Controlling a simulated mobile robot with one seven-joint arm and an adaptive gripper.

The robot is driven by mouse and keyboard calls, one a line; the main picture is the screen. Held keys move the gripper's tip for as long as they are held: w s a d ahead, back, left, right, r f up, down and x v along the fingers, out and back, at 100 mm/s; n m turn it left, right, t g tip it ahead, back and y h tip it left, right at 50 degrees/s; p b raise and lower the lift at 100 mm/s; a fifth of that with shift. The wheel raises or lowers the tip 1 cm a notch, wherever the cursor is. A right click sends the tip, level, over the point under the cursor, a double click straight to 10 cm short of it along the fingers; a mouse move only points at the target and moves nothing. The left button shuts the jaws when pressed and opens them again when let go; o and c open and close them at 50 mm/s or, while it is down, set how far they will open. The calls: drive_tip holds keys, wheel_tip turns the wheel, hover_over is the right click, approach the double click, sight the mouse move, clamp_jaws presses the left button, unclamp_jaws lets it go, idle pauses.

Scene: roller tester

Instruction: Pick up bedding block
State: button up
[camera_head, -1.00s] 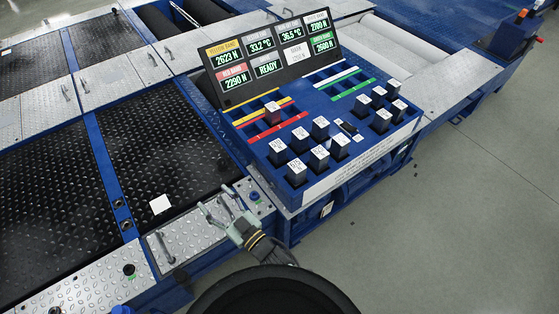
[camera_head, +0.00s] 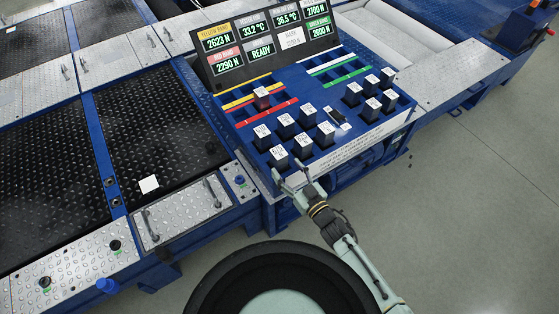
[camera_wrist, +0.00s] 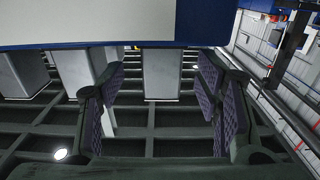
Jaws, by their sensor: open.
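Several dark blocks with white labelled tops stand in the blue console tray (camera_head: 350,144). They include a front-left group (camera_head: 303,142) and a right group (camera_head: 371,104). One block with a reddish side (camera_head: 262,100) stands apart by the yellow and red strips. The labels are too small to tell which is the bedding block. My gripper (camera_head: 291,181) is open and empty at the console's front edge, just below the front-left blocks.
A display panel (camera_head: 262,48) stands at the back of the console. A small black item with a white part (camera_head: 336,119) lies between the block groups. Metal plates with handles (camera_head: 182,212) are at left. The grey floor (camera_head: 480,215) at right is clear.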

sight(283, 166)
drive_tip(key=p+x, duration=0.1)
drive_tip(key=x, duration=0.3)
drive_tip(key=shift+w+a+f, duration=0.1)
drive_tip(key=shift+a, duration=0.2)
drive_tip(key=shift+w+a, duration=0.2)
drive_tip(key=shift+w, duration=0.2)
drive_tip(key=shift+f, duration=0.1)
drive_tip(key=shift+c, duration=0.5)
clamp_jaws()
